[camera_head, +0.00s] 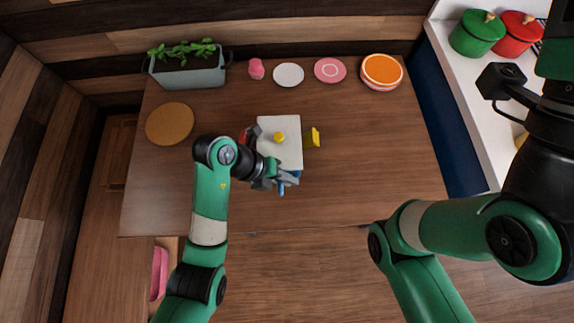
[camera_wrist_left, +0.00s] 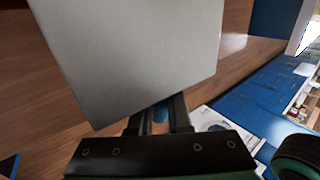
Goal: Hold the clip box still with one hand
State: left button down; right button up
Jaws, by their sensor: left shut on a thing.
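There the box's plain grey face (camera_wrist_left: 135,55) fills much of the picture. My right gripper is out of view; only its arm shows.
A round cork mat (camera_head: 169,124), a planter (camera_head: 188,73), a pink item (camera_head: 256,69), a white plate (camera_head: 288,75), a pink plate (camera_head: 330,70) and orange plates (camera_head: 382,71) line the table's left and back. The table right of the box is clear.

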pick_arm(q)
jog(key=shift+f+b, duration=1.95)
jog(key=shift+f, duration=2.85)
